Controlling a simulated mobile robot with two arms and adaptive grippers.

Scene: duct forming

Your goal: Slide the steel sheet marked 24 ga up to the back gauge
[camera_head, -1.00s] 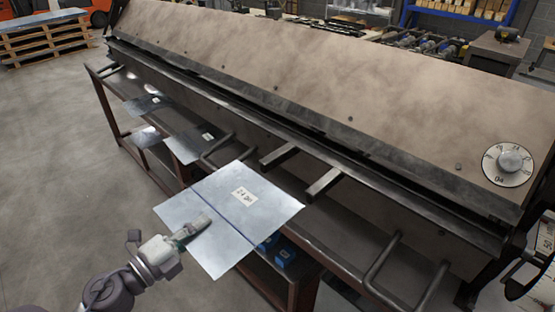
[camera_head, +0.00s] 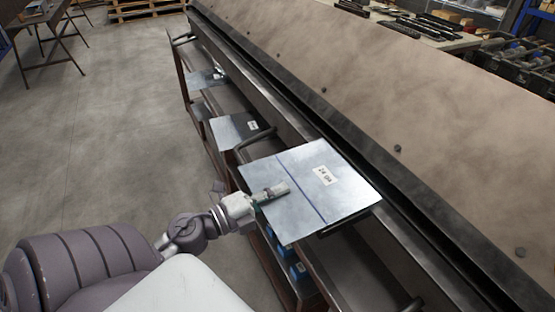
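The steel sheet marked 24 ga (camera_head: 345,198) is a bright flat plate with a white label and a dark blue line across it. It lies roughly level at the front of the long brown bending machine (camera_head: 400,110), its far edge close to the dark jaw strip. Whether that edge is inside the jaw is hard to tell. My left gripper (camera_head: 274,192) is on the sheet's near side, one finger flat on top. The other finger is hidden underneath, and it appears shut on the sheet. My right gripper is out of view. I cannot make out the back gauge.
Blue items (camera_head: 298,270) sit on a lower shelf. A handle bar (camera_head: 255,137) projects beside the sheet. The grey floor (camera_head: 110,150) at left is open.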

